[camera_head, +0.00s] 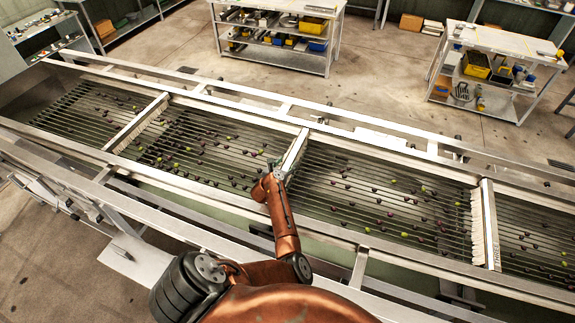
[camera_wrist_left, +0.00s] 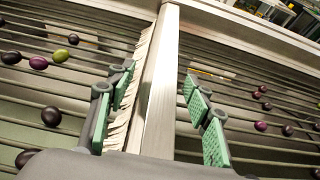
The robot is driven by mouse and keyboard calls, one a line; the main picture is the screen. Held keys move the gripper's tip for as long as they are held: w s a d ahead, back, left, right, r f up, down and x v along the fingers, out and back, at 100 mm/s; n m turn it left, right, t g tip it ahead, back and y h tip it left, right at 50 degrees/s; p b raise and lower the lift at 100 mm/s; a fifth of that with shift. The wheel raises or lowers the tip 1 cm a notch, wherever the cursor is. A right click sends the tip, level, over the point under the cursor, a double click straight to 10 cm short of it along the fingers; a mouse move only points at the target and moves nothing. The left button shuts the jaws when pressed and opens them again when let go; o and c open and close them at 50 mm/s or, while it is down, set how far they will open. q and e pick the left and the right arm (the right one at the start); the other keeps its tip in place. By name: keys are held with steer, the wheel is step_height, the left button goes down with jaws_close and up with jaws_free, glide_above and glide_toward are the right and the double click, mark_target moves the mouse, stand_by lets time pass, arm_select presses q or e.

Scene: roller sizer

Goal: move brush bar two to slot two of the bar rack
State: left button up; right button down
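Brush bar two, which I take to be the middle pale metal bar (camera_head: 293,152), lies across the roller bed of the sizer. In the left wrist view the bar (camera_wrist_left: 161,100) runs up the middle, with pale bristles along its left side. My left gripper (camera_head: 281,171) is at the bar's near end. In the wrist view its green-padded fingers (camera_wrist_left: 160,92) stand apart on either side of the bar, with a gap visible at each side. My right gripper is not in view. I cannot make out the bar rack or slot two.
Another brush bar (camera_head: 137,122) lies to the left, and one marked THREE (camera_head: 490,225) to the right. Dark and green olives are scattered over the rollers. Metal rails (camera_head: 345,238) edge the bed. A shelf table (camera_head: 280,45) and a second table (camera_head: 500,42) stand beyond.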

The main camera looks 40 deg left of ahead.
mark_target(287, 164)
arm_select(q)
steer(key=shift+w+d+f, duration=0.1)
steer(key=shift+w+d, duration=0.05)
steer(key=shift+w, duration=0.1)
steer(key=c, duration=0.3)
steer(key=shift+s, duration=0.15)
jaws_close()
steer(key=shift+r, duration=0.4)
step_height(287, 164, up, 10)
steer(key=b, duration=0.1)
steer(key=shift+f, duration=0.25)
